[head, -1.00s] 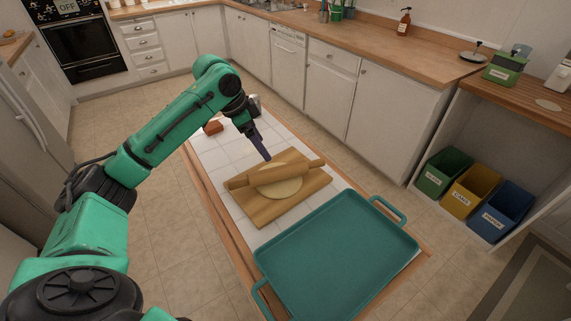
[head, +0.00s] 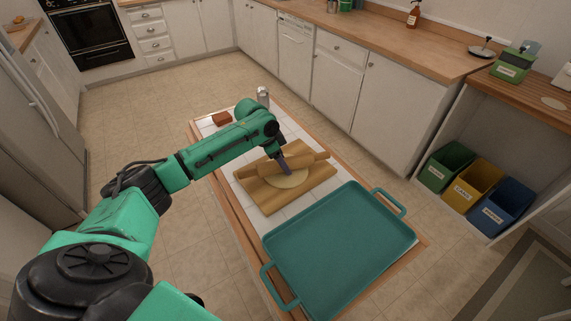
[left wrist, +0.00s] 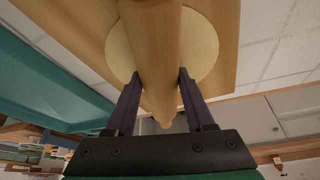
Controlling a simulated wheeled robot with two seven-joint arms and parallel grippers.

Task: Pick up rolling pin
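The wooden rolling pin (head: 312,160) lies across a flat round of dough (head: 292,181) on a wooden board (head: 266,203). My left gripper (head: 286,172) is down at the pin, near its middle in the head view. In the left wrist view the pin (left wrist: 152,40) runs between the two fingers of my left gripper (left wrist: 160,76). The fingers are open, one on each side of it. Their tips are close to its sides, and I cannot tell whether they touch. The dough (left wrist: 203,50) shows on both sides of the pin. My right gripper is not in view.
A teal tray (head: 335,250) with handles lies on the near part of the white-tiled table, beside the board. A silver can (head: 263,97) and a reddish block (head: 222,118) stand at the far end. Green, yellow and blue bins (head: 472,190) stand at the right.

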